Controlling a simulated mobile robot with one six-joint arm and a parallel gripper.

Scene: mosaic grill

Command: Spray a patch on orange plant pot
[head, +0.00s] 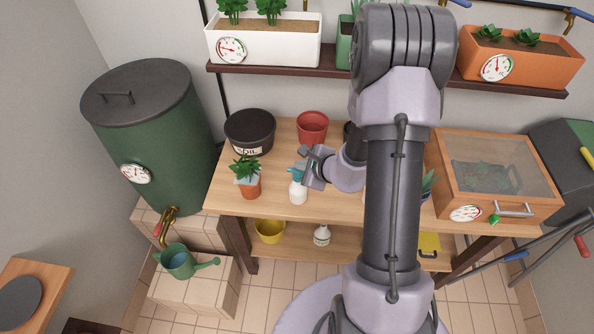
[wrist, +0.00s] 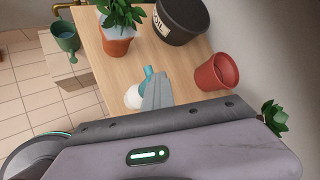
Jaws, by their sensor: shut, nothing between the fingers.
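A white spray bottle with a teal head (head: 298,190) stands on the wooden table; in the wrist view its body (wrist: 133,98) is partly hidden by my fingers. My gripper (head: 304,166) is shut and empty, right beside the bottle's head. In the wrist view the closed fingers (wrist: 157,90) overlap the teal head; I cannot tell whether they touch it. A small orange plant pot (head: 250,190) with a green leafy plant stands left of the bottle. It also shows in the wrist view (wrist: 116,47). A pale whitish patch (wrist: 118,31) lies at its upper part.
A black soil pot (head: 249,134) and an empty red pot (head: 312,127) stand behind. A wooden glazed box (head: 444,180) is at the table's right. Overhead is a shelf (head: 335,74) with planters, including a long orange one (head: 540,65). A green barrel (head: 170,150) stands left.

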